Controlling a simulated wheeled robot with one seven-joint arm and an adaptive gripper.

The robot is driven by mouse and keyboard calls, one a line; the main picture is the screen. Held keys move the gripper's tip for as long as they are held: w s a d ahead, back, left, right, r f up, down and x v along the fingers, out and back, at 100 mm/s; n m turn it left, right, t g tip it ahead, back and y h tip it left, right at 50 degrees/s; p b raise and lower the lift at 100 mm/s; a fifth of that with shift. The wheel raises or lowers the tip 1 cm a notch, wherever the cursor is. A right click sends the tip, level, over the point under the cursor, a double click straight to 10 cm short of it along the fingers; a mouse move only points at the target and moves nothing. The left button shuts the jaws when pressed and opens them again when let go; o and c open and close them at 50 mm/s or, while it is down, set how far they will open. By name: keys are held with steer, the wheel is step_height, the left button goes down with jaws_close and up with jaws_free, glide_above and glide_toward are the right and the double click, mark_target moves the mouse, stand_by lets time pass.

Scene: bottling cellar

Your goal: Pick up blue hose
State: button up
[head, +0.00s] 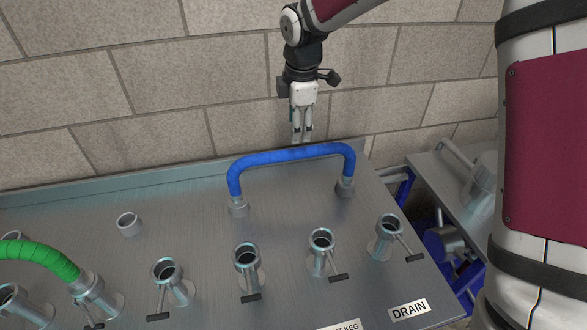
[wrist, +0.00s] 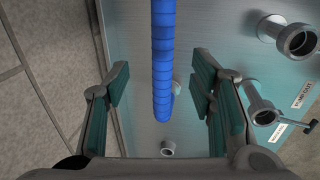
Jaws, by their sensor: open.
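The blue hose (head: 290,155) is an upright arch near the back right of the metal panel. Its two metal ends stand on short stubs at the panel. My gripper (head: 302,138) is above and just behind the middle of the hose in the head view, pointing down. In the wrist view the blue hose (wrist: 163,60) runs from the top edge down between my two open fingers (wrist: 160,100). The fingers have green pads, and I see a gap between each of them and the hose. I cannot tell how far the fingertips are above the hose.
The metal panel (head: 200,200) carries several valved ports, such as one at the right (head: 389,229). A green hose (head: 40,253) is at the left. A DRAIN label (head: 409,309) lies at the front. A block wall (head: 170,85) stands close behind. The panel between hose and ports is clear.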

mark_target(295, 150)
steer(key=f, duration=0.3)
steer(key=w+f, duration=0.1)
steer(key=f, duration=0.3)
steer(key=f+p, duration=0.1)
steer(key=f, duration=0.3)
steer(key=shift+w+a, duration=0.1)
steer(key=shift+w, duration=0.25)
steer(key=shift+r, duration=0.15)
jaws_close()
